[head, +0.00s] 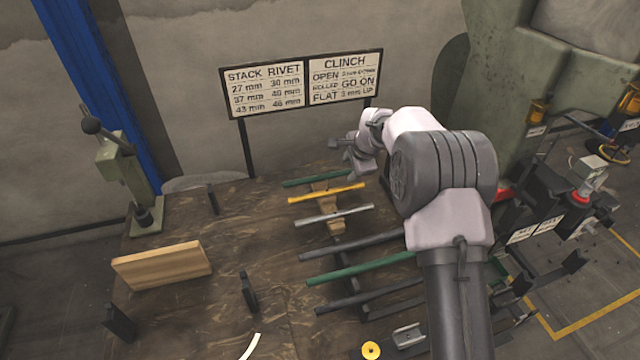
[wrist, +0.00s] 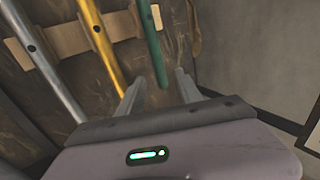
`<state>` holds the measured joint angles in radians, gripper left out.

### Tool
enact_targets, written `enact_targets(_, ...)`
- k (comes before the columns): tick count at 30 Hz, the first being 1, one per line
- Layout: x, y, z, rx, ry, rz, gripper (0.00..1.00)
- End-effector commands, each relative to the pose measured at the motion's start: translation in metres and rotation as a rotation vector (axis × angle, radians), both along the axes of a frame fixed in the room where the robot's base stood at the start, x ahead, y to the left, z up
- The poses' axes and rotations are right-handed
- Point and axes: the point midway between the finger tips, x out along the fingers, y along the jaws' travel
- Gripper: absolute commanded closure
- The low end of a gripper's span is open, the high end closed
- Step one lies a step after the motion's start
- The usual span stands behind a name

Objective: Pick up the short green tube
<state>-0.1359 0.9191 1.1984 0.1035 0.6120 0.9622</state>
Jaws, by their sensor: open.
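The short green tube (head: 308,181) lies at the far end of a row of tubes, across a wooden rest. In the wrist view the green tube (wrist: 152,42) runs down from the top edge, and its near end appears between my two fingers. My gripper (wrist: 160,82) is open, with one finger on each side of that end in the picture. I cannot tell how far the fingers are above the tube. In the head view my gripper (head: 345,150) is beyond the tube's right end, near the back edge of the table.
A yellow tube (head: 327,193) and a silver tube (head: 334,215) lie beside the green one on the wooden rest (head: 335,228). A long green tube (head: 360,268) and dark tubes lie nearer. A sign (head: 303,82) stands behind. A wooden block (head: 162,265) is at left.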

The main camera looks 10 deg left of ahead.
Motion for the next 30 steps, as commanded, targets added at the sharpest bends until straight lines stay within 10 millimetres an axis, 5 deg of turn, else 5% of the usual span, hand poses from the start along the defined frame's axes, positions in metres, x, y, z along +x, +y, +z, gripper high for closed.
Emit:
enact_targets(4,0.011,0.008,-0.029,0.000,0.001,0.000,0.58)
enact_targets(12,0.014,0.009,-0.030,0.000,0.000,0.000,0.58)
enact_targets(19,0.014,0.009,-0.030,0.000,0.000,0.001,1.00)
enact_targets(30,0.015,0.009,-0.022,-0.001,-0.001,0.000,1.00)
